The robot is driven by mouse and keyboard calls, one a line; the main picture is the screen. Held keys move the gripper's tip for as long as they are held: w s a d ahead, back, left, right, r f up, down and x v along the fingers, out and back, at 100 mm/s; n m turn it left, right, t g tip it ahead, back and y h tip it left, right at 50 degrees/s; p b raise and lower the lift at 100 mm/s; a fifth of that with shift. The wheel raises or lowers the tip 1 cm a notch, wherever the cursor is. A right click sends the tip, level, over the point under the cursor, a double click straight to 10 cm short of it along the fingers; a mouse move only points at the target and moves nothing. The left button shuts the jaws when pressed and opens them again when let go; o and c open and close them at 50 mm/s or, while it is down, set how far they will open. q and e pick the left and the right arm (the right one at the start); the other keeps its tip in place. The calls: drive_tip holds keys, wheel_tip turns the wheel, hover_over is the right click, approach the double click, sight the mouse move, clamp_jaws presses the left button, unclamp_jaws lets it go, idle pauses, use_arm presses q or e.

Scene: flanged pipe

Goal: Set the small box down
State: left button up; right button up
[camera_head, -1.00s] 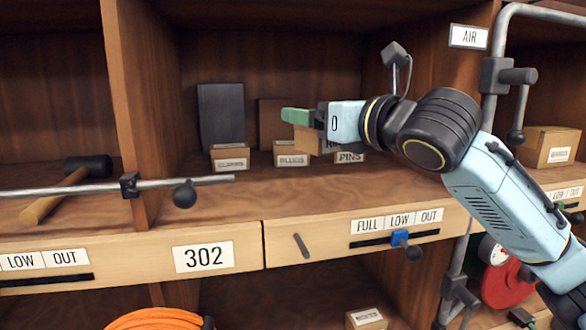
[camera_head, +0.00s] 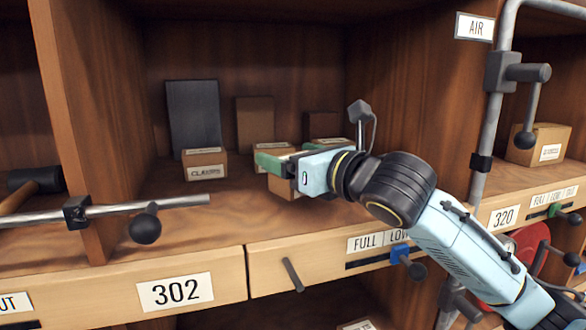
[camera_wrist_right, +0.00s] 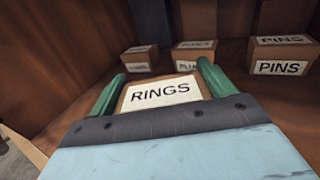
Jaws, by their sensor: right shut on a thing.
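The small box labelled RINGS (camera_wrist_right: 162,92) is between the green fingers of my right gripper (camera_wrist_right: 160,88) in the right wrist view. In the head view my right gripper (camera_head: 272,163) is inside the middle bay, low over the shelf (camera_head: 215,208). It is shut on the box (camera_head: 284,188), whose lower part shows below the fingers. I cannot tell whether the box touches the shelf. My left gripper is not in view.
A CLAMPS box (camera_head: 204,165) stands left of my gripper. A PINS box (camera_wrist_right: 283,54) and another small box (camera_wrist_right: 194,56) stand behind it. A metal rail with a knob (camera_head: 145,225) crosses the front left. Bare shelf lies at front left.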

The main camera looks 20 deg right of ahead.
drive_tip(key=shift+s+f, duration=0.2)
drive_tip(key=shift+f, duration=0.85)
drive_tip(key=shift+w+f, duration=0.1)
drive_tip(key=shift+f, duration=0.05)
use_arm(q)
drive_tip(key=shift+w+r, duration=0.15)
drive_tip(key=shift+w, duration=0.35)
use_arm(e)
drive_tip(key=o, duration=1.1)
drive_tip(key=shift+f, duration=0.1)
drive_tip(key=shift+r, duration=0.2)
drive_tip(key=b+v, duration=0.2)
drive_tip(key=v, duration=0.7)
drive_tip(key=shift+d+f+b, duration=0.15)
drive_tip(key=shift+f+b, duration=0.05)
drive_tip(key=shift+b, duration=0.1)
drive_tip(key=b+v, duration=0.1)
drive_tip(key=b, duration=0.2)
drive_tip(key=shift+s, duration=0.35)
use_arm(q)
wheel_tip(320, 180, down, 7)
drive_tip(key=b, duration=0.1)
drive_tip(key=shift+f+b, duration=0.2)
drive_tip(key=shift+b, duration=0.15)
use_arm(e)
drive_tip(key=shift+s+d+r, duration=0.2)
drive_tip(key=shift+s+d, duration=0.1)
drive_tip(key=shift+s, duration=0.3)
